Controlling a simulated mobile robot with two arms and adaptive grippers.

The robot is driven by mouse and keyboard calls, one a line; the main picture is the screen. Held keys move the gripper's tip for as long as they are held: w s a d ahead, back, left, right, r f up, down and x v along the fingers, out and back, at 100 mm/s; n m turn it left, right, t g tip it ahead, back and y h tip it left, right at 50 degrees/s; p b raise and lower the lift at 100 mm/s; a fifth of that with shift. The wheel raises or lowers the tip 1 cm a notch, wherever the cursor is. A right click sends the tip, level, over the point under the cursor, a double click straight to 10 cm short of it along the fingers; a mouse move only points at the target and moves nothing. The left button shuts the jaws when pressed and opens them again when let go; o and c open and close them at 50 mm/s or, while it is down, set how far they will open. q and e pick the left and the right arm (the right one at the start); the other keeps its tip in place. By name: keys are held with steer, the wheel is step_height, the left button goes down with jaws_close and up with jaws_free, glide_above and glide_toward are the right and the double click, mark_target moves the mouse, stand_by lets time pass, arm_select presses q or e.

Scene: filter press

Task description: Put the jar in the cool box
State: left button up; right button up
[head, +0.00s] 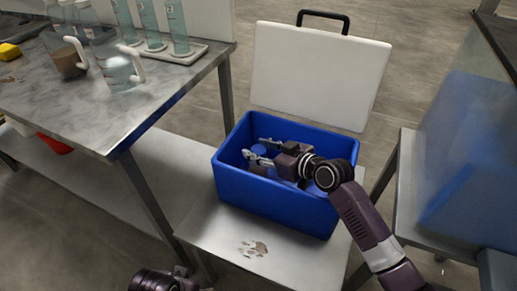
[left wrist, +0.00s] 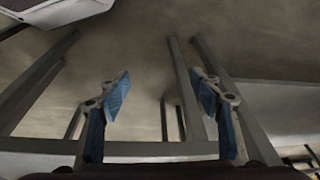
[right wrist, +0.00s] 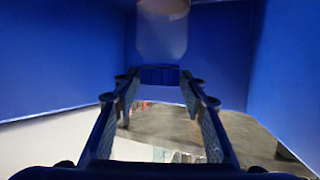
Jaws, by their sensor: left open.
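The jar, clear with a blue ribbed lid and brownish contents, stands inside the blue cool box (head: 275,212). In the head view its lid (head: 260,150) shows between my right gripper's fingers. In the right wrist view the jar (right wrist: 162,38) is just beyond the fingertips, which sit on either side of the lid with small gaps. My right gripper (head: 257,150) is open, inside the box. My left gripper (left wrist: 162,88) is open and empty, low at the bottom edge of the head view. The white lid (head: 318,75) of the cool box is up.
The cool box stands on a low bench (head: 225,235). A metal table (head: 110,125) at left holds a beaker (head: 120,70), a jug and tall cylinders in a rack (head: 175,50). A large clear-walled tank (head: 480,130) is at right. Floor behind the lid is clear.

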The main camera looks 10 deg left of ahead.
steer(key=shift+o, duration=0.5)
steer(key=shift+r, duration=0.15)
arm_select(q)
step_height(320, 180, down, 6)
steer(key=shift+r+p, duration=0.15)
steer(key=shift+p, duration=0.6)
arm_select(e)
steer(key=v, duration=0.7)
steer(key=shift+s+d, duration=0.2)
steer(key=shift+c, duration=0.7)
